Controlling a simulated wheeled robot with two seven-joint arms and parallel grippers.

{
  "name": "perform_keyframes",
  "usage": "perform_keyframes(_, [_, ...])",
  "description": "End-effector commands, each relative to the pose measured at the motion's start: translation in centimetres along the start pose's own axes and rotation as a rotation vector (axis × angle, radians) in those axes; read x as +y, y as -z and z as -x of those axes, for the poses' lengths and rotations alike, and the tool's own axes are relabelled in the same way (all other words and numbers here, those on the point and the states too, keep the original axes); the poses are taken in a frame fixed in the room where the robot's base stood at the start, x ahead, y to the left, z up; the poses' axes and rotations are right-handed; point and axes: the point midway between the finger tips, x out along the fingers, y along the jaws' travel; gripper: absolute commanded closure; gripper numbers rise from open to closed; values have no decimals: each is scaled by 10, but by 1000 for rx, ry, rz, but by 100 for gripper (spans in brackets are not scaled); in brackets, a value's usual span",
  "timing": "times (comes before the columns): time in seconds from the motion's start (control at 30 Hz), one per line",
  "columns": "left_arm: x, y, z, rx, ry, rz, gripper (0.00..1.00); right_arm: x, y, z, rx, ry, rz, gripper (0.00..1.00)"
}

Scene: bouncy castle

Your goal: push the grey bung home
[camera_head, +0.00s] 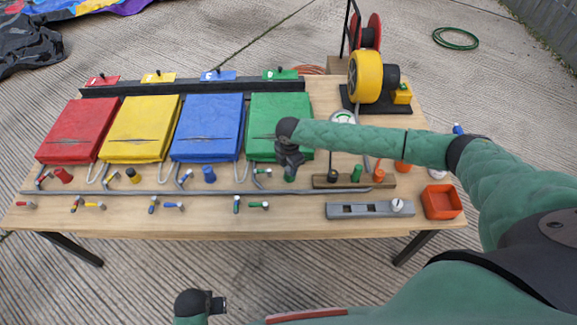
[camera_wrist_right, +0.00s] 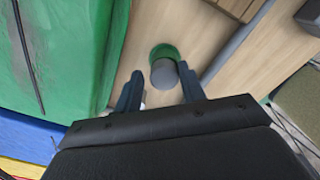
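A short grey cylinder (camera_wrist_right: 164,73), which looks like the grey bung, stands against a green round piece (camera_wrist_right: 163,52) in the right wrist view. How deep it sits in the green piece I cannot tell. My right gripper (camera_wrist_right: 158,84) is open, with the cylinder just beyond and between its fingertips, nearer the right finger. Contact is not clear. In the head view my right gripper (camera_head: 291,163) points down in front of the green bag, over the green piece (camera_head: 290,175), and hides the grey cylinder. My left gripper (camera_head: 217,304) is low, in front of the table.
Red (camera_head: 78,130), yellow (camera_head: 141,128), blue (camera_head: 208,126) and green (camera_head: 265,120) bags lie along the table (camera_head: 130,217). A grey pipe (camera_head: 220,192) runs in front. A wooden rack (camera_head: 330,182), grey block (camera_head: 360,210) and orange tray (camera_head: 441,201) stand right.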

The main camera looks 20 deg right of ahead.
Motion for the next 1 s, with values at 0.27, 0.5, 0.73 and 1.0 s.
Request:
perform_keyframes(0.27, [-1, -2, -11, 0, 0, 0, 62, -10, 2, 12, -2, 18, 3, 45])
perform_keyframes(0.5, [-1, -2, -18, 0, 0, 0, 62, -4, 2, 55, -2, 4, 2, 45])
perform_keyframes(0.73, [-1, -3, -20, 0, 0, 0, 62, -1, 2, 77, -3, -1, 1, 45])
perform_keyframes(1.0, [-1, -3, -20, 0, 0, 0, 62, -1, 2, 80, -3, -2, 1, 45])
